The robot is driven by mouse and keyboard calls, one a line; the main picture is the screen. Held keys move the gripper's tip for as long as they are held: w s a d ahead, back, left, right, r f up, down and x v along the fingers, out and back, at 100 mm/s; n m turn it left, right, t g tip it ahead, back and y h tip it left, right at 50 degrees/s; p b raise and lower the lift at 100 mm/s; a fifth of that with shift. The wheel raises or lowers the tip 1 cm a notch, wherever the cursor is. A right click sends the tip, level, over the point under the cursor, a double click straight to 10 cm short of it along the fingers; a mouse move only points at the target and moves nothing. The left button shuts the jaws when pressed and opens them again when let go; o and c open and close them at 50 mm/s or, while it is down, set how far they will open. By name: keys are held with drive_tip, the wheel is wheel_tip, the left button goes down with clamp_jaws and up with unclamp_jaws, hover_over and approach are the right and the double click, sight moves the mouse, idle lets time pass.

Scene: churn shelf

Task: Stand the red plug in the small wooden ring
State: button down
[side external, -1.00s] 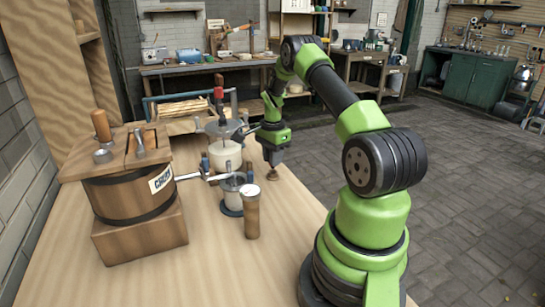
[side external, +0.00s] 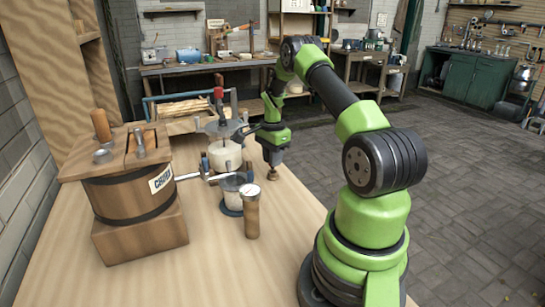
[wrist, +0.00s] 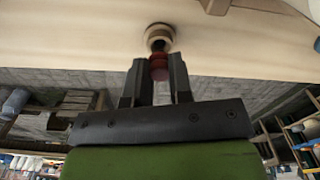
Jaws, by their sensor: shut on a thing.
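The red plug (wrist: 159,68) is between the two fingers of my gripper (wrist: 159,78), which is shut on it, in the wrist view. The small wooden ring (wrist: 159,34) is pale and round and lies just past the fingertips, with a dark shape in its middle. The plug's far end lines up with the ring's middle; I cannot tell how far in it is. In the side view my gripper (side external: 272,164) points down right above the ring (side external: 272,175), near the table's right edge. The plug is not clearly visible there.
A wooden cylinder (side external: 251,211) and a clear cup (side external: 232,192) stand to the left of the ring. A metal-topped jar machine (side external: 224,150) stands behind them. A wooden churn (side external: 130,195) is at the far left. The table (side external: 265,260) is clear in front.

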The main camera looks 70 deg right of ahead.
drive_tip(key=shift+f, duration=1.15)
idle(0.4)
drive_tip(key=c, duration=0.9)
unclamp_jaws()
drive_tip(key=shift+c, duration=0.2)
drive_tip(key=c, duration=0.4)
drive_tip(key=shift+r, duration=0.15)
drive_tip(key=shift+r, duration=3.55)
